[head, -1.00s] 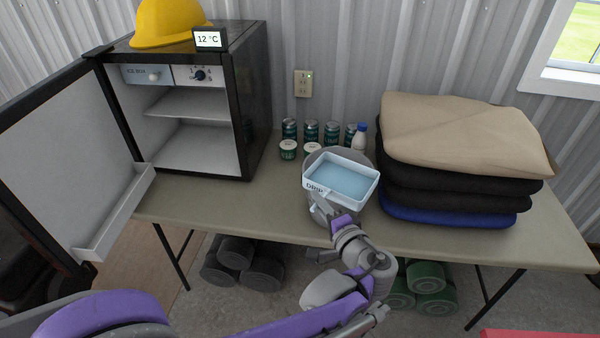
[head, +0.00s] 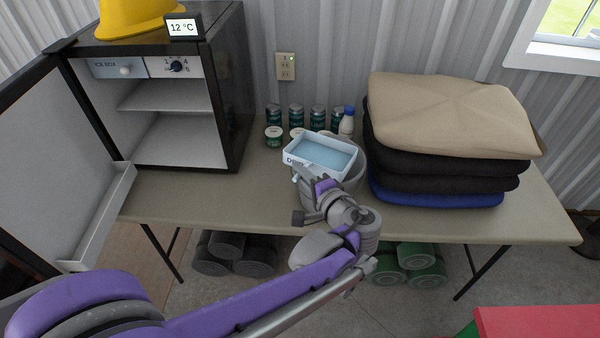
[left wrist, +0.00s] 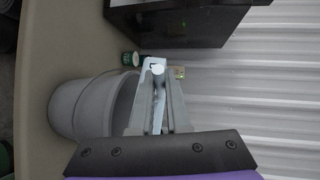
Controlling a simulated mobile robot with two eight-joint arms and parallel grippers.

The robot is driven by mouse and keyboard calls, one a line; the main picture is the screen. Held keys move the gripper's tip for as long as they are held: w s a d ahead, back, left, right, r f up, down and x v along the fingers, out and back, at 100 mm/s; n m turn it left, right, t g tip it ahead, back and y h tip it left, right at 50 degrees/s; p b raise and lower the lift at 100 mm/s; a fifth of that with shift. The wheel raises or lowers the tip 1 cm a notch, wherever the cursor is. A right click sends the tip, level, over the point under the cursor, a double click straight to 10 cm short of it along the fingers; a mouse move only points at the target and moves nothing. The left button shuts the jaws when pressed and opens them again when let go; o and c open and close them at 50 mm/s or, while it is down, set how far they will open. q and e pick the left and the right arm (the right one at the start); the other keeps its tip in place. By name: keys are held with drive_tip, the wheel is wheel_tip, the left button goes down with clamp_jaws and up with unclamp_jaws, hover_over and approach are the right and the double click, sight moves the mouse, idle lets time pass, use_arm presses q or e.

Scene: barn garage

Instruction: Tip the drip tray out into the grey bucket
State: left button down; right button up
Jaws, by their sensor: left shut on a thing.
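The drip tray (head: 302,163) is a pale blue-white rectangular tray with bluish water in it. In the head view it looks about level, over the left and back part of the grey bucket (head: 357,172), which stands on the table and is partly hidden by the tray and my arm. My left gripper (head: 306,178) is shut on the tray's front side. In the left wrist view the bucket (left wrist: 72,106) stands left of the gripper (left wrist: 160,95), and the tray shows only narrowly between the fingers. My right gripper is out of view.
An open black fridge (head: 228,90) stands at left on the table (head: 200,205). A stack of folded cloths or cushions (head: 445,150) is close on the right.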

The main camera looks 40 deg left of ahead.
sight(310, 162)
use_arm(q)
drive_tip(key=shift+w+r+m+g+h+p, duration=0.15)
drive_tip(key=shift+r+m+g+h+p, duration=0.25)
drive_tip(key=shift+r+p, duration=0.75)
drive_tip(key=shift+m+g+h, duration=0.3)
drive_tip(key=shift+m+g, duration=0.4)
drive_tip(key=shift+m, duration=0.2)
drive_tip(key=shift+w+a+r+p, duration=0.1)
drive_tip(key=shift+w+r+p, duration=0.25)
drive_tip(key=shift+r, duration=0.3)
drive_tip(key=shift+w+r+p, duration=0.25)
drive_tip(key=shift+r+p, duration=0.15)
drive_tip(key=shift+r, duration=0.3)
drive_tip(key=shift+w+a+r+p, duration=0.1)
drive_tip(key=shift+w+r+p, duration=0.25)
drive_tip(key=shift+r, duration=0.3)
drive_tip(key=w+r+m+g+p, duration=0.1)
drive_tip(key=w+r+m+g, duration=0.1)
drive_tip(key=w, duration=0.3)
drive_tip(key=w+a+r+m+g+h+p, duration=0.1)
drive_tip(key=w+r+m+g+p, duration=0.1)
drive_tip(key=w, duration=0.3)
drive_tip(key=shift+r+m+g, duration=0.4)
drive_tip(key=shift+r+g, duration=0.4)
drive_tip(key=shift+r, duration=0.1)
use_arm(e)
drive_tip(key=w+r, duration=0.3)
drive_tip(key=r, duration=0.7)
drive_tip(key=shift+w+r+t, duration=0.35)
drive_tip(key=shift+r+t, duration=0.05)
